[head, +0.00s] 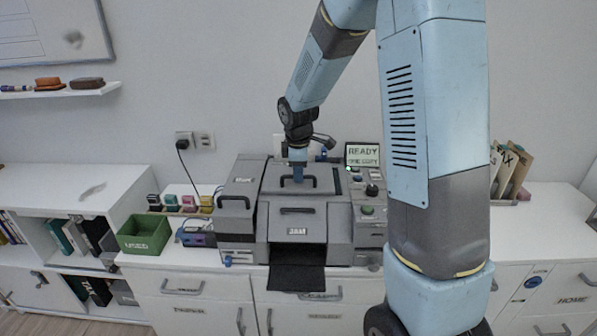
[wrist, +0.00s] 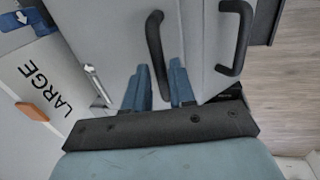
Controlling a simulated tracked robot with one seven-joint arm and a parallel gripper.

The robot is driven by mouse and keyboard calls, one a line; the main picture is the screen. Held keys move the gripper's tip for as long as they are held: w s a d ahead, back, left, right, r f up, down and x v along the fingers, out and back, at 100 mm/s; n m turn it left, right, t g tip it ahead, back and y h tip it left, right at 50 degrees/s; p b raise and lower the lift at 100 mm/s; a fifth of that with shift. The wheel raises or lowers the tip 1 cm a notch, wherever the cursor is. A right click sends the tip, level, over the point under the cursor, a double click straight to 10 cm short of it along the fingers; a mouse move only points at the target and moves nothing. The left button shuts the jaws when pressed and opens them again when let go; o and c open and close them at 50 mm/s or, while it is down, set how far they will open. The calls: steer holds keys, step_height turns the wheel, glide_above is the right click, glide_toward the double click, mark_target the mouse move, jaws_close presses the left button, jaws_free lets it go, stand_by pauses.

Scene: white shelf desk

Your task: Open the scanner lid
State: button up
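The scanner is the top of a grey machine (head: 311,209) on the white desk. Its flat lid (head: 275,176) is down and carries a black bar handle (head: 285,184). In the head view my gripper (head: 298,178) points straight down at this handle. In the wrist view the two blue fingers of my gripper (wrist: 160,75) stand apart, one on each side of the black handle (wrist: 155,35). I cannot tell whether they touch it. A second black handle (wrist: 237,35) lies to the right in the wrist view.
A small screen (head: 363,155) reading READY and a knob panel (head: 369,205) stand right of the lid. A black tray (head: 297,278) juts out in front. A green box (head: 144,234) and several coloured cartridges stand to the left. My arm hides part of the right side.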

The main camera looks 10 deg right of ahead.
jaws_close()
steer(key=shift+w+d+r, duration=0.1)
steer(key=shift+r, duration=0.05)
stand_by(0.4)
